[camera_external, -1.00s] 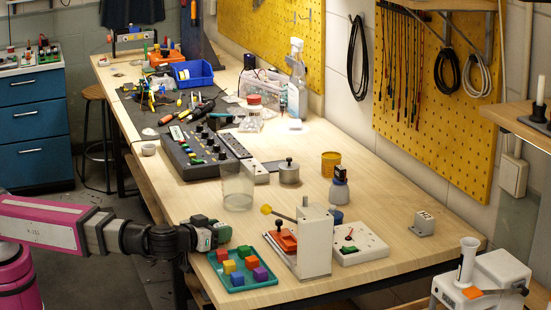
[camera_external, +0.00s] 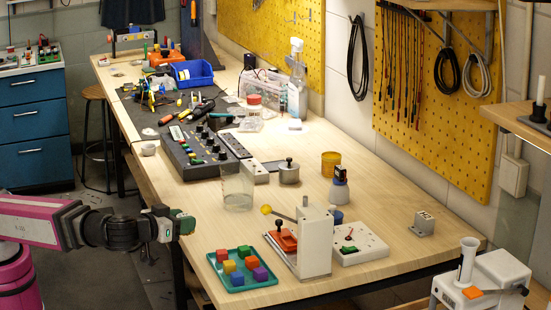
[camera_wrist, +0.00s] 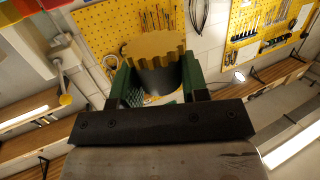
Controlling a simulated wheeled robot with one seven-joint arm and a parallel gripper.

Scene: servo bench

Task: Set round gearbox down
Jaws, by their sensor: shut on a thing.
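The round gearbox (camera_wrist: 155,75), a dark cylinder with a yellow toothed top, is between the green fingers of my gripper (camera_wrist: 157,84) in the wrist view. The fingers are shut on its sides. In the external view my gripper (camera_external: 176,225) is at the left, off the bench's near left edge and left of the teal tray. The gearbox cannot be made out there.
The teal tray (camera_external: 256,284) with several coloured cubes lies on the bench's near corner. Right of it stand a white lever device (camera_external: 315,243) and a white switch box (camera_external: 356,246). A clear beaker (camera_external: 237,190) stands behind.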

